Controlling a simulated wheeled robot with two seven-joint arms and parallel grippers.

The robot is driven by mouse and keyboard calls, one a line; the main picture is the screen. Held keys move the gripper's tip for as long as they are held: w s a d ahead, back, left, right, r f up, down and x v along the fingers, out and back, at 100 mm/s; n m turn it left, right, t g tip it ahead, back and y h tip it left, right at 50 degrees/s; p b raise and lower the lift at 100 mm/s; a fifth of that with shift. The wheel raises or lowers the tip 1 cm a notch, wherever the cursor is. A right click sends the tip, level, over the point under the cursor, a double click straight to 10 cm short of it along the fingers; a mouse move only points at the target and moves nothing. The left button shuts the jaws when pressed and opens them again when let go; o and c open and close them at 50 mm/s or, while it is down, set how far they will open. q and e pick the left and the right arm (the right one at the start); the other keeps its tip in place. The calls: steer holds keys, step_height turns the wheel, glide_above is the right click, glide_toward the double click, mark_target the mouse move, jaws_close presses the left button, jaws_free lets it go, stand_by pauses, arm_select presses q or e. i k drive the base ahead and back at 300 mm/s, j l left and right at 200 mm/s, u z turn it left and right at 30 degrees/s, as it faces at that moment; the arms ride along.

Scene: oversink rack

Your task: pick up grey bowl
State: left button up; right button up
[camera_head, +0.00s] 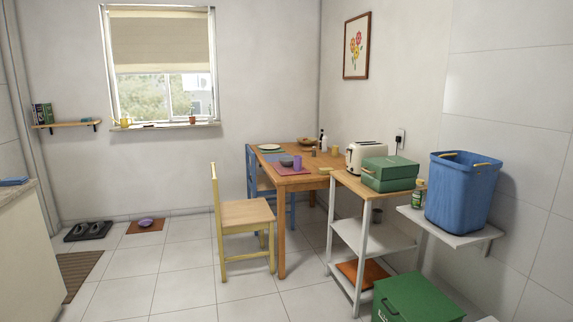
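A small dark grey bowl (286,161) sits on the pink placemat (279,170) on the wooden table (315,180), near the table's left front edge. A purple cup (297,163) stands just to its right. The bowl is far off and small in the head view, so I cannot tell whether anything is in it. Neither of my grippers is in view.
A yellow chair (246,213) stands at the table's left side, with a blue chair (252,175) behind it. A shelf cart (375,238) and a green box (415,299) stand at the right. The tiled floor left of the yellow chair is mostly clear.

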mark_target(287, 163)
steer(key=i+j+u, duration=0.3)
steer(key=i, duration=0.35)
steer(key=i+u, duration=0.35)
steer(key=i, duration=0.35)
